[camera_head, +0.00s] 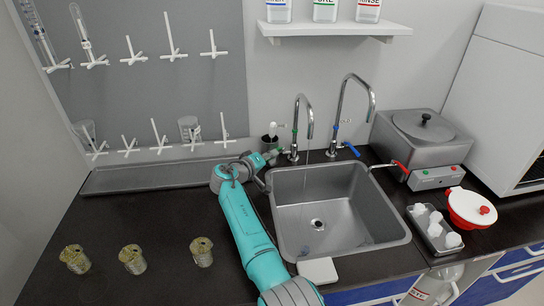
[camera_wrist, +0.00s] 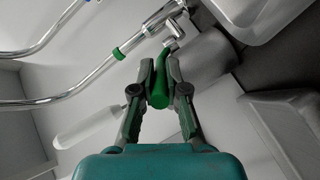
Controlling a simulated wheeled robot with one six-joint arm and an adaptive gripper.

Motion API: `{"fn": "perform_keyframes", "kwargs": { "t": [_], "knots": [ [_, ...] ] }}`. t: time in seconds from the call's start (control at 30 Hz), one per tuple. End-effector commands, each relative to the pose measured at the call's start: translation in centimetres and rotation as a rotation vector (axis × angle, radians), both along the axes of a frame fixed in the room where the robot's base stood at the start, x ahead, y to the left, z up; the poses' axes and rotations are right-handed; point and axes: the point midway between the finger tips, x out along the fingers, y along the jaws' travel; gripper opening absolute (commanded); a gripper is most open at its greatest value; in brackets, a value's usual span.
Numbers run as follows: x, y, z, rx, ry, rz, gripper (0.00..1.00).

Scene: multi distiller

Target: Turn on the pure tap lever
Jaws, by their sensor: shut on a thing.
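The pure tap (camera_head: 296,125) is the left chrome gooseneck tap with green bands, standing behind the sink. Its green lever (camera_wrist: 160,84) shows in the wrist view, between my gripper's fingers. My gripper (camera_head: 277,153) is at the base of this tap, on its left side. In the wrist view my gripper (camera_wrist: 159,66) has both fingers closed around the green lever. The lever's far end joins the chrome valve body (camera_wrist: 175,32).
A second tap with a blue lever (camera_head: 352,149) stands to the right. The steel sink (camera_head: 398,225) lies below both. A steel bath (camera_head: 425,140) is at right. Several yellowish jars (camera_head: 132,260) stand at front left.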

Motion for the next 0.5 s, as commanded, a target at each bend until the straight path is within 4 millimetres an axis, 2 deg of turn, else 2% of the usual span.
{"fn": "perform_keyframes", "kwargs": {
  "t": [0.5],
  "knots": [
    [0.05,-0.14,-0.06,0.0,0.001,-0.051,0.0]
  ]
}}
